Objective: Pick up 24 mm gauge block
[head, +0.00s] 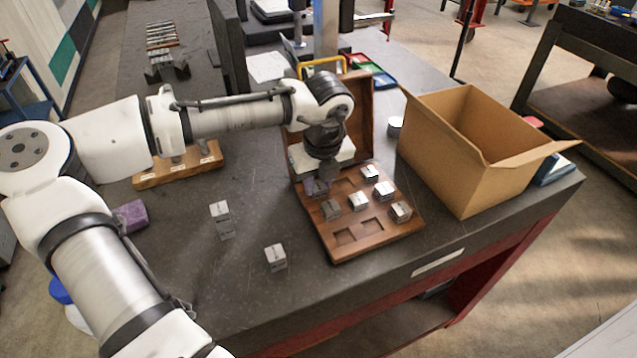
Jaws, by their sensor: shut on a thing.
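My gripper (317,188) points down over the back left of the open wooden gauge case (343,254), shut on a block that is mostly hidden by the fingers and hand. Several small grey gauge blocks sit in the case's pockets, among them one at the back (370,172), one at the middle (358,201) and one at the right (400,211). Other grey blocks stand on the bench to the left: two close together (220,210) and one nearer the front (275,257). The size marks are too small to read, so I cannot tell which is 24 mm.
An open cardboard box (465,165) stands right of the case. The case's raised lid (358,105) is behind my gripper. A wooden rack (180,166) and a purple block (131,215) lie to the left. The front of the dark bench is clear.

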